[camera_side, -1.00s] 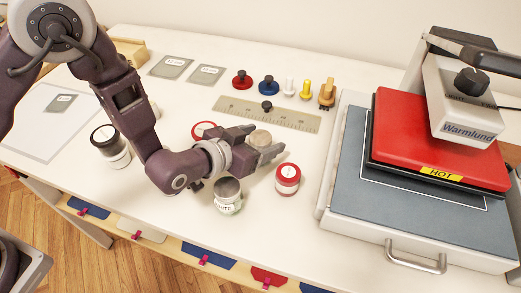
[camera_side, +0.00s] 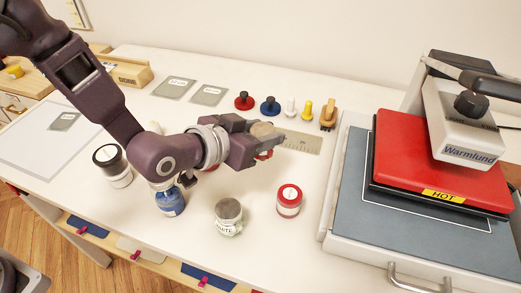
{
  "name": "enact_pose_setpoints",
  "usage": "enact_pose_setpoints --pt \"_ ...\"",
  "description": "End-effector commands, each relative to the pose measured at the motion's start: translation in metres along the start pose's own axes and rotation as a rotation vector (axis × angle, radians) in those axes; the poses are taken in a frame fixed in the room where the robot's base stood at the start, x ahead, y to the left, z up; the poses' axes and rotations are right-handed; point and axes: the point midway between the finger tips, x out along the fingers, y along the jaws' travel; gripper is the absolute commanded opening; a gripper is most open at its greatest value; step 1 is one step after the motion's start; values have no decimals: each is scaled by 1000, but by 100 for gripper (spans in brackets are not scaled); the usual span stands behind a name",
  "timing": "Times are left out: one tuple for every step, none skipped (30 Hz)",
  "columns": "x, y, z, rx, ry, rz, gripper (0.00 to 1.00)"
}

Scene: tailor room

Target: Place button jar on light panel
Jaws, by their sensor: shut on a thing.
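My gripper (camera_side: 262,142) is shut on a jar with a round tan top (camera_side: 263,129), which I take to be the button jar. A bit of red shows under the fingers, and the rest of the jar is hidden by them.
A black-lidded jar (camera_side: 113,166), a blue jar (camera_side: 170,202), a grey-topped jar (camera_side: 228,217) and a red-lidded jar (camera_side: 289,200) stand along the front. A heat press (camera_side: 436,160) marked HOT fills the right.

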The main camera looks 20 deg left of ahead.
Motion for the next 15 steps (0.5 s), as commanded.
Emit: enact_pose_setpoints --pt "-3 0 -8 0 4 0 0" --pt "-5 0 -10 -1 3 1 0" --pt "-6 0 -13 -1 3 1 0" --pt "-7 0 -14 0 2 1 0" --pt "-7 0 -14 0 1 1 0" --pt "-7 0 -15 0 0 1 0" --pt "-7 0 -14 0 0 0 0" --pt "-7 -1 -14 -1 -1 -2 0" --pt "-6 -5 -14 -4 -1 -9 0" --pt "-6 -9 -14 -8 -2 -17 0" --pt "-5 -15 -14 -13 -2 -29 0" --pt "-3 -26 -14 -23 -4 -51 0" --pt "-2 -36 -14 -31 -6 -70 0" --pt "-1 -49 -14 -42 -7 -94 0" --pt "0 -66 -14 -57 -10 -127 0"
